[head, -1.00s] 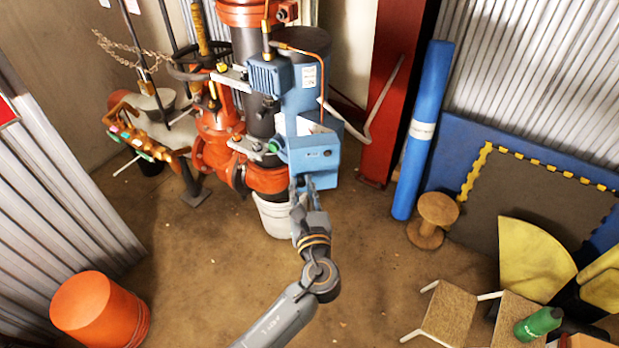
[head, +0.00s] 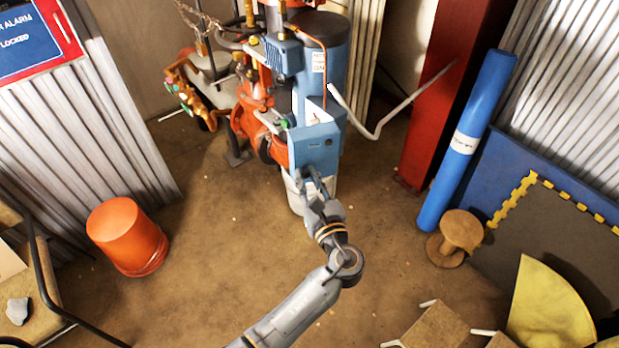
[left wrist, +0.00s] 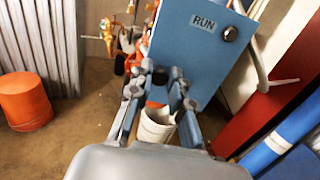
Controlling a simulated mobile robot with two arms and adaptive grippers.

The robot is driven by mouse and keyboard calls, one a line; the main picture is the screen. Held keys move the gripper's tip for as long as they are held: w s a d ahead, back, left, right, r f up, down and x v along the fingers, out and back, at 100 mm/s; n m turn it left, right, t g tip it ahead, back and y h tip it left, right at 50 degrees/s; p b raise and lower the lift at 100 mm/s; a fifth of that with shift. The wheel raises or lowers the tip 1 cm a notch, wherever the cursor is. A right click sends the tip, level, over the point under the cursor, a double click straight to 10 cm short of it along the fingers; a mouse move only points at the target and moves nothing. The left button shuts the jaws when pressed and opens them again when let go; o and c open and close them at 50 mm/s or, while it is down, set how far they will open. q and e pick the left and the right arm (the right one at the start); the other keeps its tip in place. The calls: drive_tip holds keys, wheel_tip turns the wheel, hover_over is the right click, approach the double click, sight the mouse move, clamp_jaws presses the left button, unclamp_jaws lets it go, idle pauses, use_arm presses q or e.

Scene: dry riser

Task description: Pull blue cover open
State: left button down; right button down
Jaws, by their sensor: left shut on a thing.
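The blue cover (head: 318,150) is on the front of a blue unit beside the red and orange pipework. In the left wrist view the cover (left wrist: 190,38) is a flat blue panel marked RUN with a dark round knob. My left gripper (head: 314,184) is at the lower edge of the cover. My right gripper is not in view.
A white bucket (head: 296,195) stands beneath the cover. An orange bucket (head: 126,236) is at left. A red column (head: 440,100), a blue roll (head: 465,145) and a wooden spool (head: 456,237) are at right. The floor between is clear.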

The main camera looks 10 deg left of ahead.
use_arm(q)
drive_tip(key=c, duration=1.2)
unclamp_jaws()
drive_tip(key=shift+w, duration=0.1)
drive_tip(key=v, duration=0.7)
drive_tip(key=shift+s, duration=0.25)
drive_tip(key=shift+c, duration=0.6)
